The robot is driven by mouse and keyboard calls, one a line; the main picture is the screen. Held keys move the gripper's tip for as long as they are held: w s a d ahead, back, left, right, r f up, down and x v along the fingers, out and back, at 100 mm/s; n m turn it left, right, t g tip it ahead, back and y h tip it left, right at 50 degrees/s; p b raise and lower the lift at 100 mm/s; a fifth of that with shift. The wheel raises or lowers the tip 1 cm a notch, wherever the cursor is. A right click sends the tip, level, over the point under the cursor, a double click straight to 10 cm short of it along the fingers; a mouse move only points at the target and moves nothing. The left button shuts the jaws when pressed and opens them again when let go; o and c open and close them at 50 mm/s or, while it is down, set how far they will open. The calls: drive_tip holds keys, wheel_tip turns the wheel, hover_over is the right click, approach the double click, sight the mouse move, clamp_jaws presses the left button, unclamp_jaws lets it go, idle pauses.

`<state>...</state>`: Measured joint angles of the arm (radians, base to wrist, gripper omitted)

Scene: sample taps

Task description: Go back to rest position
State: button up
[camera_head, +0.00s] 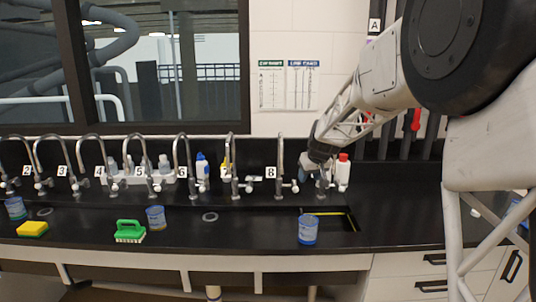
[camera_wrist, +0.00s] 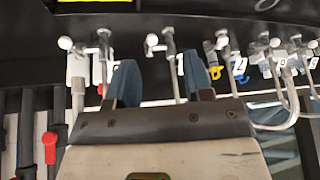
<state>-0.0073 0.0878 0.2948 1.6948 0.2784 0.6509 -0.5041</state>
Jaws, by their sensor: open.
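My arm reaches in from the right in the head view. My gripper (camera_head: 311,168) is at the right end of the row of taps, close to the rightmost taps and above the black counter. In the wrist view, the two blue fingers of my gripper (camera_wrist: 160,75) are apart, with a thin tap pipe showing in the gap between them. Whether a finger touches a tap cannot be told. The tap labelled 8 (camera_head: 281,165) stands just left of my gripper. The tap behind my gripper is partly hidden. No object is held.
A blue-labelled cup (camera_head: 307,231) stands on the counter (camera_head: 260,230) by a yellow-edged recess (camera_head: 347,218). Another cup (camera_head: 156,217), a green brush (camera_head: 130,232) and a yellow sponge (camera_head: 32,229) are further left. A red-capped bottle (camera_head: 343,173) stands right of my gripper.

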drive_tip(key=s+d+r+m, duration=0.1)
drive_tip(key=s+r, duration=0.1)
drive_tip(key=s, duration=0.6)
drive_tip(key=s+r, duration=0.3)
drive_tip(key=s, duration=0.4)
drive_tip(key=s+d+f+m+g+h, duration=0.1)
drive_tip(key=s+f, duration=0.1)
drive_tip(key=s, duration=1.8)
drive_tip(key=s+d+f+m+g+h, duration=0.1)
drive_tip(key=s+d+f+m, duration=0.1)
drive_tip(key=s, duration=1.7)
drive_tip(key=shift+s+f, duration=0.4)
drive_tip(key=shift+w, duration=0.1)
